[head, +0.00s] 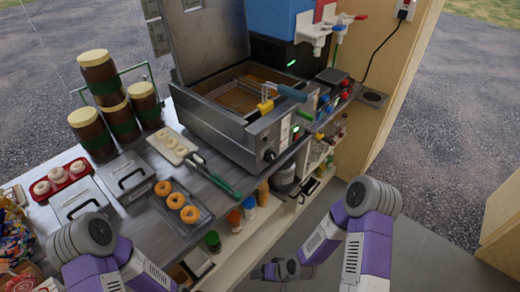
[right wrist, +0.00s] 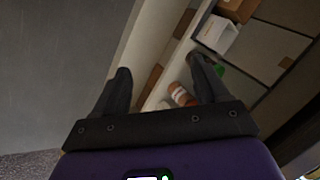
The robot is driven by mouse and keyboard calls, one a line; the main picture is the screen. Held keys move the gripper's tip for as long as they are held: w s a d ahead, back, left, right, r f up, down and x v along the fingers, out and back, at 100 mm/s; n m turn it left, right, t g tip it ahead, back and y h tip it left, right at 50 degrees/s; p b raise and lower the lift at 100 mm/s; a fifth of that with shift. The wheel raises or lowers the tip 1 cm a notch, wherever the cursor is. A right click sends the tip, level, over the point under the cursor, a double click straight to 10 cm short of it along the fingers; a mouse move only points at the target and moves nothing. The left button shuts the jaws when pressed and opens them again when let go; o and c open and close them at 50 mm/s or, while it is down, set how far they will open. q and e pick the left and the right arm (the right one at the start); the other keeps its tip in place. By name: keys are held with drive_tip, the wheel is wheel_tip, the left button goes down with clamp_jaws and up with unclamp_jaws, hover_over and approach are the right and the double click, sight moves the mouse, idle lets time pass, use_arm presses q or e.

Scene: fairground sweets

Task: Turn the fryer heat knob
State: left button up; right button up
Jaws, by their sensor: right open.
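The fryer (head: 225,133) is a steel box on the counter in the head view, with its lid raised and a basket in its oil. A dark round knob (head: 269,155) sits low on its front panel, near a lit green display. I take this as the heat knob; its pointer is too small to read. My right gripper (right wrist: 161,66) is open and empty in the right wrist view, with its two dark fingers apart over lower shelving. The knob does not show in that view. My left gripper is not in view; only the left arm shows.
A tray of doughnuts (head: 205,211), green-handled tongs (head: 222,184) and shaker bottles (head: 249,207) stand left of and below the fryer front. Open floor lies right of the counter.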

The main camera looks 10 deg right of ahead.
drive_tip(key=w+d+r+n+t+y, duration=0.1)
drive_tip(key=w+r+t, duration=0.15)
drive_tip(key=w, duration=0.35)
drive_tip(key=w+d+r+t+y, duration=0.1)
drive_tip(key=w+d+r+t, duration=0.1)
drive_tip(key=w+r, duration=0.3)
drive_tip(key=n+t+y+p, duration=0.1)
drive_tip(key=n+t+y, duration=0.3)
drive_tip(key=n+t, duration=0.25)
approach(273, 159)
drive_tip(key=x, duration=0.8)
drive_tip(key=shift+w+b, duration=0.25)
drive_tip(key=shift+b, duration=0.1)
drive_tip(key=c, duration=1.1)
drive_tip(key=shift+o, duration=0.2)
drive_tip(key=n+b, duration=0.1)
drive_tip(key=b, duration=0.1)
drive_tip(key=n+b, duration=0.4)
drive_tip(key=shift+f, duration=0.25)
drive_tip(key=shift+r+n+b, duration=0.15)
drive_tip(key=shift+n+b, duration=1.7)
drive_tip(key=shift+n, duration=0.1)
